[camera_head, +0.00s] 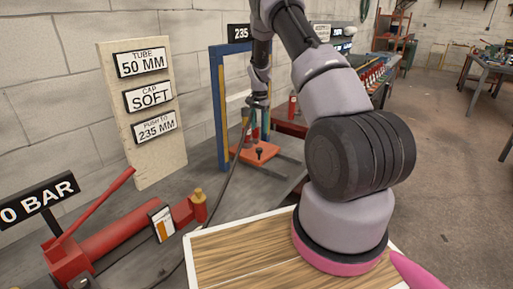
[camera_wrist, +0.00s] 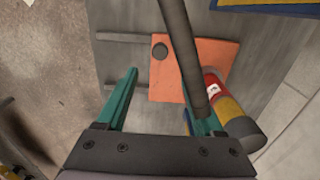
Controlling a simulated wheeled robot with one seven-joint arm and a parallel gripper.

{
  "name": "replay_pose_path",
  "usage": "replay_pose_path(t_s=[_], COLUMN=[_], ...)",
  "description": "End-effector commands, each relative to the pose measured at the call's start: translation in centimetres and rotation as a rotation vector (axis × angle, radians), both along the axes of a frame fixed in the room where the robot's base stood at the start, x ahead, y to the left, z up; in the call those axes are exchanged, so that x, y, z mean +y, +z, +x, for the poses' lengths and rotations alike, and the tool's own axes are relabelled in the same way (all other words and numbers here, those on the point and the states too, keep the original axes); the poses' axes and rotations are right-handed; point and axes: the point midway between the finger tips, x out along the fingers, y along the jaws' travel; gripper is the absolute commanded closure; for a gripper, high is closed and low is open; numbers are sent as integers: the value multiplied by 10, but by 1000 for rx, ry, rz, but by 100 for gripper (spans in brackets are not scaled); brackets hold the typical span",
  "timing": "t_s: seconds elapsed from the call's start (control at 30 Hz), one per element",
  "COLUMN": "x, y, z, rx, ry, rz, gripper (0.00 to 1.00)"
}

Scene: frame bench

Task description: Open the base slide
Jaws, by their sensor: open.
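The base slide is an orange plate (camera_head: 250,158) with a black round knob (camera_head: 259,152), low inside the blue press frame (camera_head: 218,110). Grey rails stick out beside it. In the wrist view the orange plate (camera_wrist: 210,56) lies below my gripper (camera_wrist: 160,92), with the knob (camera_wrist: 159,52) near its left edge. A dark hose hides part of the plate in the wrist view.
A red and yellow cylinder (camera_wrist: 216,88) stands beside the right finger. A red hand pump (camera_head: 125,238) and a 0 BAR sign (camera_head: 40,199) are at the left front. A board with labels (camera_head: 142,110) leans on the wall. A wooden-topped tray (camera_head: 235,262) is in front.

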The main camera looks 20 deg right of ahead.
Motion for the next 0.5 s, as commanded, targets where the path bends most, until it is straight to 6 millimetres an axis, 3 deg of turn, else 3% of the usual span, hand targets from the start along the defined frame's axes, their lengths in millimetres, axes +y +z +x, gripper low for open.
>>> replay_pose_path(t_s=[0.17, 0.5], x=[0, 0], y=[-22, -84], z=[-1, -1], rx=[3, 3], ry=[-1, -1], rz=[1, 1], gripper=[31, 31])
